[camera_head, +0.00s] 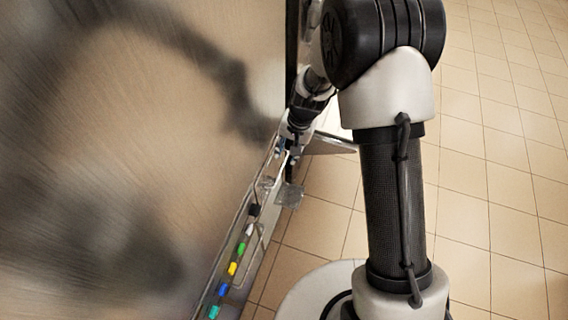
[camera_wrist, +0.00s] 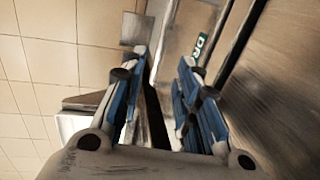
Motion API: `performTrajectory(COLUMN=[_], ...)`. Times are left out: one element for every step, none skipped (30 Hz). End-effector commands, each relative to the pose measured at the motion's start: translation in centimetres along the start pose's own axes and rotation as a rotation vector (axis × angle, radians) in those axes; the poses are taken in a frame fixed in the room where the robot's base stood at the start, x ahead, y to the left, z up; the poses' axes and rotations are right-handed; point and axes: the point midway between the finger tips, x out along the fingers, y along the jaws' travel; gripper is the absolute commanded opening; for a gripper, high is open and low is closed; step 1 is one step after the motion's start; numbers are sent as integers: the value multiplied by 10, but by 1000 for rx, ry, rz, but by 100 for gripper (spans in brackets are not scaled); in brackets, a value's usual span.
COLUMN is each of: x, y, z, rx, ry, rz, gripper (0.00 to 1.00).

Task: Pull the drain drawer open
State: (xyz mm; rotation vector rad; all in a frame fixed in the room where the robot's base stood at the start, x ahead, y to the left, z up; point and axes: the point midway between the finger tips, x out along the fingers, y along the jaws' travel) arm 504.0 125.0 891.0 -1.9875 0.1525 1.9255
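My gripper (camera_head: 288,154) is beside the upright front of the brushed-metal freezer in the head view, low down past my arm. In the wrist view its two blue-padded fingers (camera_wrist: 163,58) stand apart with a gap between them. A green label with white letters (camera_wrist: 200,44), partly cut off by the finger, sits on a pale metal front just beyond the right fingertip. This front (camera_wrist: 178,40) may be the drain drawer. I cannot make out its handle, or whether the fingers touch anything. In the head view my gripper and arm hide the drawer area.
The brushed-metal freezer surface (camera_head: 120,130) fills the left of the head view. Coloured buttons (camera_head: 232,268) line its front edge. A small grey plate (camera_head: 289,195) juts out near my gripper. Tiled floor (camera_head: 500,200) lies open on the right.

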Motion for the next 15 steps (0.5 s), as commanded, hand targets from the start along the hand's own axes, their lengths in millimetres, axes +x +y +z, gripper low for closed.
performTrajectory(x=[15, 22, 30, 36, 41, 47, 52, 56, 61, 64, 66, 69, 71, 72, 73], y=[1, 1, 1, 1, 1, 1, 1, 1, 0, 0, 0, 0, 0, 0, 0], z=[0, 1, 1, 1, 0, 0, 1, 0, 0, 0, 0, 0, 0, 0, 0], rx=[0, -1, -1, -1, -1, -1, -1, -1, -1, -1, -1, -1, -1, -1, -1], ry=[-2, -2, -2, -2, -1, -1, -1, -1, 0, 0, 0, 0, 1, 1, 1], rz=[2, 2, 2, 2, 1, 1, 1, 1, 1, 1, 1, 1, 0, 0, 0], gripper=[30, 30, 30, 30, 30, 30, 30, 30, 30, 30, 30, 30, 30, 30, 30])
